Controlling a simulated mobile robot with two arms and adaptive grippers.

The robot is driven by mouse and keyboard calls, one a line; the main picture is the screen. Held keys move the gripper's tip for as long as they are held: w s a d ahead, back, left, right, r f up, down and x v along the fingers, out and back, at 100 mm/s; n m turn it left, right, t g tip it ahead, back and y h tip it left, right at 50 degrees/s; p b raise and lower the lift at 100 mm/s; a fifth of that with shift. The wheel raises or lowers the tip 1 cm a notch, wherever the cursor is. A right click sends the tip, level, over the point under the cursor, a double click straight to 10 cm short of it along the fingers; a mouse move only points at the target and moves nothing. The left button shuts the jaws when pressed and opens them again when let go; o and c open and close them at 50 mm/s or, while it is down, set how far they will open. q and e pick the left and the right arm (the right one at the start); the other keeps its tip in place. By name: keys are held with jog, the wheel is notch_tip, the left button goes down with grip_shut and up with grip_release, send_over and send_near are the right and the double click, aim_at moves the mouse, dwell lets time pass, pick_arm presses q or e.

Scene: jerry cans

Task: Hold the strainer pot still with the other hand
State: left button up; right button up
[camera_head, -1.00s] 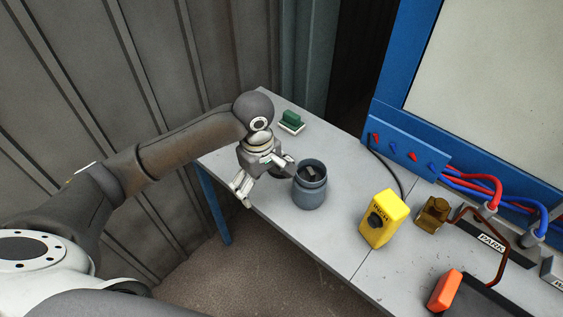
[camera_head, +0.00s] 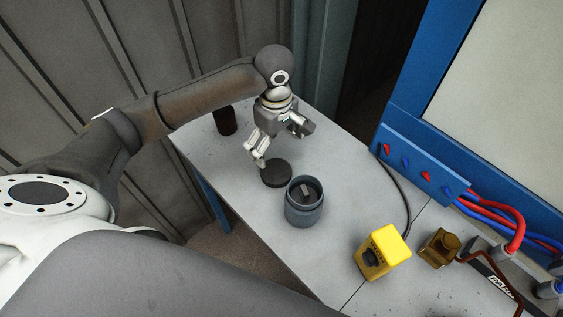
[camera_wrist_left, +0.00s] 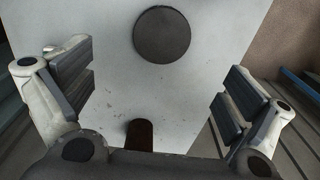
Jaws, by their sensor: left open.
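The strainer pot, a blue-grey round pot (camera_head: 304,208), stands upright on the grey table, open at the top with a small dark piece inside. A flat dark round lid (camera_head: 276,174) lies on the table just behind and left of it, and shows in the left wrist view (camera_wrist_left: 162,34). My left gripper (camera_head: 282,146) is open and empty above the table, behind the lid and apart from the pot. Its spread fingers show in the left wrist view (camera_wrist_left: 157,92). The pot does not show in that view. My right gripper is not in view.
A dark brown cylinder (camera_head: 225,120) stands at the table's back left and shows in the left wrist view (camera_wrist_left: 139,135). A yellow box (camera_head: 382,252) and a brass-coloured block (camera_head: 438,247) stand right of the pot. A blue panel (camera_head: 424,163) with hoses borders the right.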

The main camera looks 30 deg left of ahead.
pick_arm(q)
jog(key=s, duration=0.1)
send_over(276, 171)
notch_tip(276, 171, down, 5)
jog(key=shift+s+d+f, duration=0.1)
jog(key=shift+f, duration=0.1)
jog(key=shift+f+p, duration=0.3)
jog(key=shift+f, duration=0.05)
notch_tip(276, 171, down, 4)
jog(key=shift+r+p, duration=0.2)
jog(key=shift+p, duration=0.2)
jog(key=shift+f, duration=0.45)
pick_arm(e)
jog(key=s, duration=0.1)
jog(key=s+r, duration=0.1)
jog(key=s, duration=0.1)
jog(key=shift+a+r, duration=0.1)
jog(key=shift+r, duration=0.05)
